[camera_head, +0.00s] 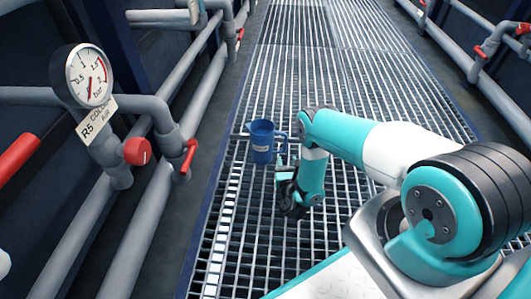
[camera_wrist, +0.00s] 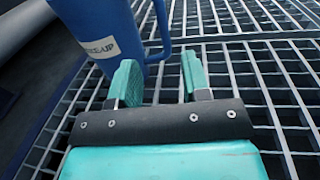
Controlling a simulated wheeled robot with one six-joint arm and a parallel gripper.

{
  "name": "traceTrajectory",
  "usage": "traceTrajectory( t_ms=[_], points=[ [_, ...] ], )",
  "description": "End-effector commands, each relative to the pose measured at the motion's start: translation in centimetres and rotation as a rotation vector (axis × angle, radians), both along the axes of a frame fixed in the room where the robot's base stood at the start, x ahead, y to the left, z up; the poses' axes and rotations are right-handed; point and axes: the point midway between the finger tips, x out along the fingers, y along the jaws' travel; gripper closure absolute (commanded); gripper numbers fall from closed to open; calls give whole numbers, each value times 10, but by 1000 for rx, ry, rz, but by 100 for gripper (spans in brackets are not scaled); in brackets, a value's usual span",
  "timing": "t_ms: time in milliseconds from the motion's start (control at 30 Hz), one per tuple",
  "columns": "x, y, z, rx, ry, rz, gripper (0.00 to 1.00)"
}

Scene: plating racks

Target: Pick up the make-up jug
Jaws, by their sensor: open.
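The make-up jug (camera_head: 262,143) is blue with a white label and a handle. It stands upright on the metal grating left of my arm in the head view. In the wrist view the jug (camera_wrist: 105,30) fills the upper left, its label reading "KE-UP", with its handle on the right side. My gripper (camera_wrist: 157,82) is open, with teal fingertips spread and nothing between them but grating. The left finger overlaps the lower edge of the jug in the picture; I cannot tell whether it touches. In the head view my gripper (camera_head: 285,180) is just right of and nearer than the jug.
Grey pipes with a round pressure gauge (camera_head: 84,78) and a red valve handle (camera_head: 189,156) run along the left. More pipes with red handles (camera_head: 481,51) line the right. The grating walkway (camera_head: 300,40) beyond the jug is clear.

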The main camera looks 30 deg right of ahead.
Motion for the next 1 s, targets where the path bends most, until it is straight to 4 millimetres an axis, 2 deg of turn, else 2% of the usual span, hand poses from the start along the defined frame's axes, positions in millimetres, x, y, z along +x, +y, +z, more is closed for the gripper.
traceTrajectory(
  t_ms=[33,233,500,1000],
  points=[
    [10,-5,-8,0,-2,-2,57],
    [35,-18,-7,1,0,-1,57],
    [47,-23,-3,0,3,0,57],
    [81,-44,-14,2,1,-2,57]
  ],
)
